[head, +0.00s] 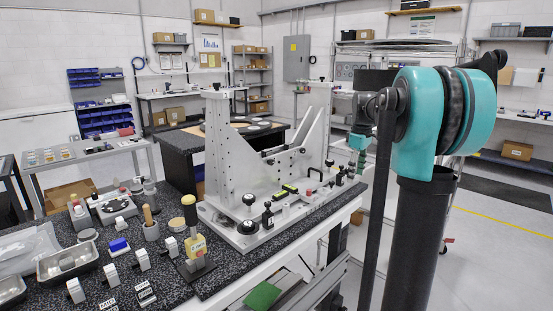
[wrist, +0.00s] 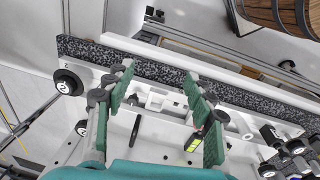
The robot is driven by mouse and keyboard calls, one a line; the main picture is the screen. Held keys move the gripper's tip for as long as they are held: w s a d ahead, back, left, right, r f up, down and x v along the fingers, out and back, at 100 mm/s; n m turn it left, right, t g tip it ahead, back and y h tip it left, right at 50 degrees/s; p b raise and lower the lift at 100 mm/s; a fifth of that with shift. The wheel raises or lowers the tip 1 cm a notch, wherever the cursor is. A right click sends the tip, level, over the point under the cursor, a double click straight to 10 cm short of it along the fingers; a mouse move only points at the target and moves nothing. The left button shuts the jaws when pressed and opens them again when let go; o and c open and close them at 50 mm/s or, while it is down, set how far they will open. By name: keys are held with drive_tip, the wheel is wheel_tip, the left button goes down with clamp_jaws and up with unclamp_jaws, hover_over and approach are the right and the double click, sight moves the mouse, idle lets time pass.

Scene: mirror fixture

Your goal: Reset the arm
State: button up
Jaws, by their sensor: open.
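My arm rises at the right of the head view, with its teal and black joint (head: 430,110) large in the foreground. My gripper (wrist: 160,70) shows in the wrist view with its two green-padded fingers spread apart and nothing between them. It hangs over the mirror fixture, whose white base plate (wrist: 160,135) carries knobs and clamps beneath the fingers. In the head view the grey metal fixture (head: 225,150) stands on the speckled bench, left of my arm. Small teal parts of my arm's far end show beyond the fixture's right side, mostly hidden by the nearer links.
The dark speckled bench top (head: 225,275) holds small blocks, metal trays (head: 68,262) and a yellow-handled tool (head: 193,240) at the front left. A black-topped table (head: 180,145) stands behind the fixture. A wooden barrel (wrist: 285,15) is at the wrist view's upper right. Open floor lies at right.

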drive_tip(key=s+a+f+m+t, duration=0.1)
drive_tip(key=s+a+f+m, duration=0.2)
drive_tip(key=s+f, duration=0.5)
drive_tip(key=s+a+f+m+t, duration=0.1)
drive_tip(key=s+a+f+m, duration=0.2)
drive_tip(key=s+f, duration=0.5)
drive_tip(key=s+a+f+m+t, duration=0.1)
drive_tip(key=s+a+f+m, duration=0.2)
drive_tip(key=s+f, duration=0.5)
drive_tip(key=s, duration=0.5)
drive_tip(key=shift+s+f+m, duration=0.25)
drive_tip(key=shift+s+m, duration=0.15)
